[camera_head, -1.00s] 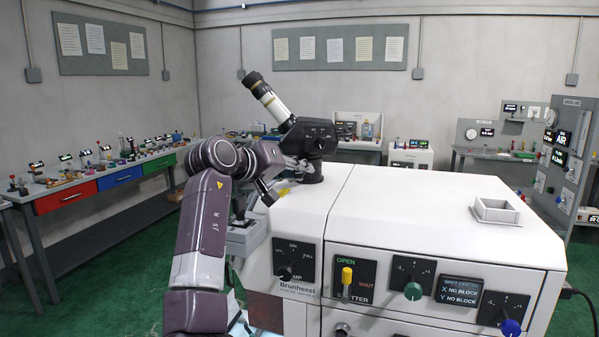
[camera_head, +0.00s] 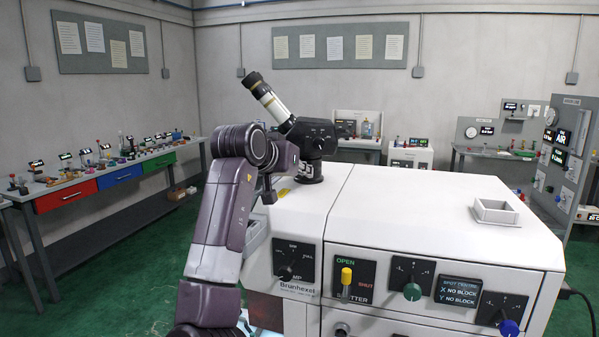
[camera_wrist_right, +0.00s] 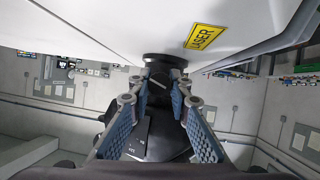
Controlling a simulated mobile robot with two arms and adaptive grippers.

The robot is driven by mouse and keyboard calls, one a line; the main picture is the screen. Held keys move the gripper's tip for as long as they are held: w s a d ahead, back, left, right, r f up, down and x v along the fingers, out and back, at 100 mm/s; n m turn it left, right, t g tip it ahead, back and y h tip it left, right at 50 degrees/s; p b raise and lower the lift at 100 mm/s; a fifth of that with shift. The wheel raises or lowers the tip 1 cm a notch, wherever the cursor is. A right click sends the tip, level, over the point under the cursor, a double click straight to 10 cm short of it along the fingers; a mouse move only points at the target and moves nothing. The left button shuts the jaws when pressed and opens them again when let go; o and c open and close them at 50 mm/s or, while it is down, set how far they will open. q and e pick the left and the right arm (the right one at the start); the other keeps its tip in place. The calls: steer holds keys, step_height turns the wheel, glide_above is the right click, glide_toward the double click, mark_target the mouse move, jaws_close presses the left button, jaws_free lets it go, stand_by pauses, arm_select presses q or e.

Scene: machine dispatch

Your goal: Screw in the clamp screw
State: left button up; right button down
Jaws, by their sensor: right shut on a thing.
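The microscope (camera_head: 312,137) with its cream and black tube stands upright on its dark round mount at the back left of the white machine (camera_head: 440,220). My right arm rises in front of the machine's left side. In the head view its gripper is hidden behind the arm. In the right wrist view my right gripper (camera_wrist_right: 163,82), with blue ribbed pads, has its fingertips closed around a small dark round piece, seemingly the clamp screw (camera_wrist_right: 160,81), at the black mount (camera_wrist_right: 165,60). How deep the screw sits cannot be told. My left gripper is not in view.
A yellow LASER label (camera_wrist_right: 204,37) is on the white housing beside the mount. The machine's front has a yellow shutter knob (camera_head: 346,277) and several dials. A square frame (camera_head: 496,210) sits on its top. A bench (camera_head: 110,178) with drawers runs along the left wall.

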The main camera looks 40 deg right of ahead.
stand_by(0.3)
steer(key=c, duration=1.8)
jaws_free()
steer(key=shift+o, duration=0.2)
steer(key=shift+a, duration=0.1)
steer(key=v, duration=1.1)
steer(key=shift+s+a+r, duration=0.2)
steer(key=shift+s+a, duration=0.1)
